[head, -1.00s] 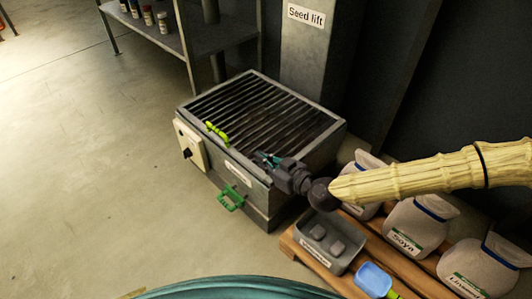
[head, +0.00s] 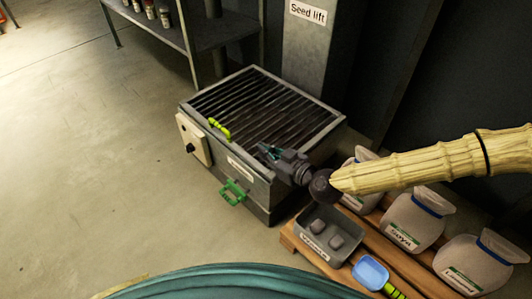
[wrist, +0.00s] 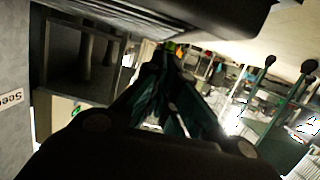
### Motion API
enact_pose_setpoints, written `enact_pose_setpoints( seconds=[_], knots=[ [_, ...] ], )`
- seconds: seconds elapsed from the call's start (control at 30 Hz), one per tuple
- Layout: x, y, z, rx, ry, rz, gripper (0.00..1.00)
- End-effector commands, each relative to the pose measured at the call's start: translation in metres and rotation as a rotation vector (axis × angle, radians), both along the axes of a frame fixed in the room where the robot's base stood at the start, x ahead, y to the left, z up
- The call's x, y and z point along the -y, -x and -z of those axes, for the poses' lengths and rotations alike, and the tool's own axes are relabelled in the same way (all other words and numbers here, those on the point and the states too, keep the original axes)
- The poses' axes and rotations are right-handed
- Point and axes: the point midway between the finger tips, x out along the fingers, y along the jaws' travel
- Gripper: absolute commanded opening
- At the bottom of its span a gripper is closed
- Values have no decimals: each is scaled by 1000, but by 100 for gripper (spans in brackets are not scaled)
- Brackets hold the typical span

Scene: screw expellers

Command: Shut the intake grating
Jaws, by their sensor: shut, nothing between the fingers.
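The intake grating (head: 262,108) is a dark slatted panel on top of a grey metal intake box (head: 262,190). It lies flat or nearly flat over the box; I cannot tell whether it is fully seated. Its yellow-green handle (head: 219,129) stands at the front edge, toward the left. My gripper (head: 266,151) is at the front edge of the box, right of that handle and apart from it. Its teal fingers are shut and empty. In the wrist view the fingers (wrist: 172,75) show close together, below a dark edge I cannot identify.
A green handle (head: 232,192) sticks out low on the box front, and a pale switch panel (head: 194,140) is at its left. A grey tray (head: 309,248), blue scoop (head: 370,273) and sacks (head: 413,220) stand to the right. Floor at left is clear.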

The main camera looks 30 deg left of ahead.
Motion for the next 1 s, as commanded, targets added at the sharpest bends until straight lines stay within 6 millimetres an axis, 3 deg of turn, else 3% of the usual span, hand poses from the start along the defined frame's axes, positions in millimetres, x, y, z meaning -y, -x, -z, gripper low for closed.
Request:
enact_pose_setpoints(
  seconds=[0.1,0.4,0.6,1.0],
  knots=[
    [0,1,-23,5,-3,-2,0],
    [54,18,-35,5,-5,-1,0],
    [79,25,-40,4,-5,0,0],
    [91,30,-41,5,-6,-2,0]
  ],
)
